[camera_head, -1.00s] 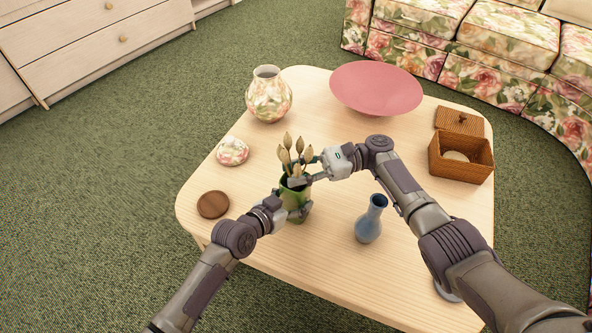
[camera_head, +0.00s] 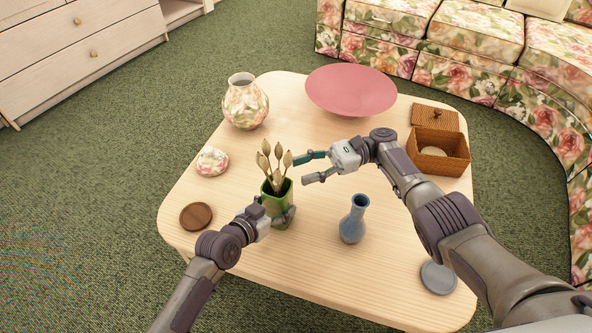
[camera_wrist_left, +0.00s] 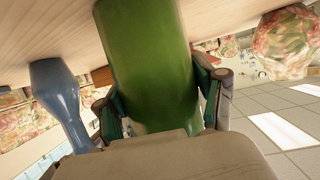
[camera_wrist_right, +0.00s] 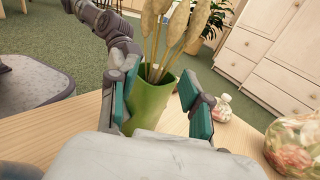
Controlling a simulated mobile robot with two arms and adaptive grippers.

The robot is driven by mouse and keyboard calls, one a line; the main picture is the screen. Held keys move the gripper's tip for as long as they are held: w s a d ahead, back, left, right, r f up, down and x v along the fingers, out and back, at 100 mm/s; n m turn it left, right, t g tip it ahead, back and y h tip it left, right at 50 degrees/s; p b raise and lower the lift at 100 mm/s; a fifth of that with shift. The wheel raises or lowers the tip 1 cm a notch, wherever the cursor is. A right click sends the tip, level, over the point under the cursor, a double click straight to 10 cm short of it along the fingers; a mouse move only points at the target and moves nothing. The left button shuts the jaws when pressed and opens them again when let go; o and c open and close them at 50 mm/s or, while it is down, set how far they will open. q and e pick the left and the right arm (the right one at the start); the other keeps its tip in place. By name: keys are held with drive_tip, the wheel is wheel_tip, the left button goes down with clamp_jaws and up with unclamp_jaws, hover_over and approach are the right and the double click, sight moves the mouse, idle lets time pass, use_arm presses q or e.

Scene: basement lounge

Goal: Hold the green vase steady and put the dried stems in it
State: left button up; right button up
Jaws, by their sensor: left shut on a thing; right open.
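The green vase (camera_head: 277,203) stands upright on the wooden table. It also shows in the left wrist view (camera_wrist_left: 148,60) and the right wrist view (camera_wrist_right: 150,103). The dried stems (camera_head: 273,166) stand in the vase, their pale heads above its rim; they show in the right wrist view (camera_wrist_right: 172,32) too. My left gripper (camera_head: 277,214) is shut on the vase, low on its body, with a finger on each side. My right gripper (camera_head: 314,168) is open and empty, just right of the stems and apart from them.
A blue vase (camera_head: 353,220) stands right of the green vase. A floral vase (camera_head: 245,104), lidded wicker box (camera_head: 425,142), pink bowl (camera_head: 351,90), floral lid-like piece (camera_head: 212,161), brown disc (camera_head: 196,216) and grey disc (camera_head: 438,278) are on the table (camera_head: 300,280). The front middle is clear.

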use_arm(q)
drive_tip(key=o, duration=1.4)
drive_tip(key=shift+o, duration=0.2)
